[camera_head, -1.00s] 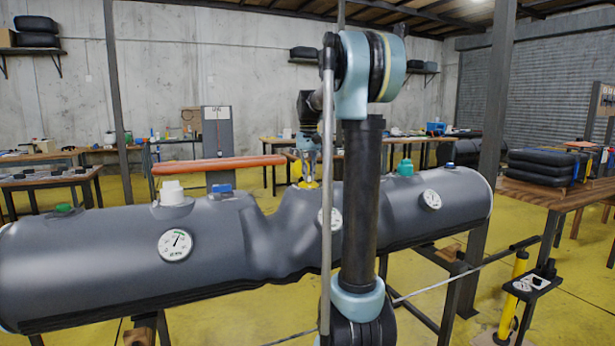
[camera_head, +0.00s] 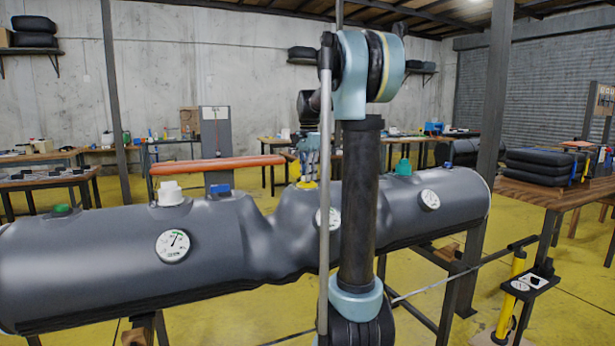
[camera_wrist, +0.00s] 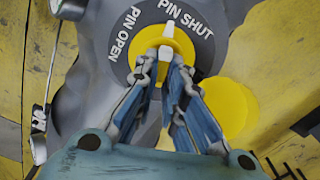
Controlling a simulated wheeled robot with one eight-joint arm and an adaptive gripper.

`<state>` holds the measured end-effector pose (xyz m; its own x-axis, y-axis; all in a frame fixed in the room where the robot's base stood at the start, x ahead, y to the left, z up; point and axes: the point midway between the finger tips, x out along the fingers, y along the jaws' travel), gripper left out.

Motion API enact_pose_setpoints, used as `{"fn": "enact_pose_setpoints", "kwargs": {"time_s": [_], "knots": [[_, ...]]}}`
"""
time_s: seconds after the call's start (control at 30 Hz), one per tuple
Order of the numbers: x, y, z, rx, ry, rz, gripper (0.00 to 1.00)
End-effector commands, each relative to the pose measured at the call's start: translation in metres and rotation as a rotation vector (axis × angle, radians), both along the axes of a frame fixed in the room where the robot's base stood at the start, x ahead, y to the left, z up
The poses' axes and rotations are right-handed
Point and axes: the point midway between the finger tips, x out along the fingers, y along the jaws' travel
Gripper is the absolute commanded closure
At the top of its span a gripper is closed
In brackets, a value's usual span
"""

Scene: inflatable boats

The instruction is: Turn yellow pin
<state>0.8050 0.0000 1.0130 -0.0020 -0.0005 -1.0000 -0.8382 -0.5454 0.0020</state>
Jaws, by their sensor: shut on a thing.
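The yellow pin (camera_wrist: 184,44) sits on a dark round plate lettered PIN OPEN and PIN SHUT in the wrist view. Its white pointer (camera_wrist: 169,29) points up between the two labels, near the start of PIN SHUT. My gripper (camera_wrist: 163,66) is shut on the pin, one blue-grey finger on each side of its raised middle. In the head view the pin (camera_head: 307,184) is a small yellow spot on top of the grey inflatable tube (camera_head: 95,262), with my gripper (camera_head: 308,175) straight above it. The fingers hide part of the pin.
A white valve cap (camera_head: 170,193), a blue valve (camera_head: 220,189) and a green valve (camera_head: 403,167) stand along the tube top. A yellow disc (camera_wrist: 229,104) lies right of my fingers. An orange roll (camera_head: 220,164) is behind the tube.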

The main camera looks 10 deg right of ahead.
Motion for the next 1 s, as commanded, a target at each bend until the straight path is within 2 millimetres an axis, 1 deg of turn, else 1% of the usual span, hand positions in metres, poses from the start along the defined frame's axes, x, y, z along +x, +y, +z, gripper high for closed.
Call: {"fn": "enact_pose_setpoints", "kwargs": {"time_s": [0.2, 0.43, 0.7, 1.0], "knots": [[0.0008, 0.0005, 0.0009, 0.002, -0.003, -0.158, 1.00], [0.0004, 0.0005, 0.0010, 0.002, -0.004, -0.271, 1.00], [0.0004, 0.0009, 0.0011, 0.003, -0.005, -0.325, 1.00], [0.0006, 0.0011, 0.0011, 0.003, -0.005, -0.332, 1.00]]}}
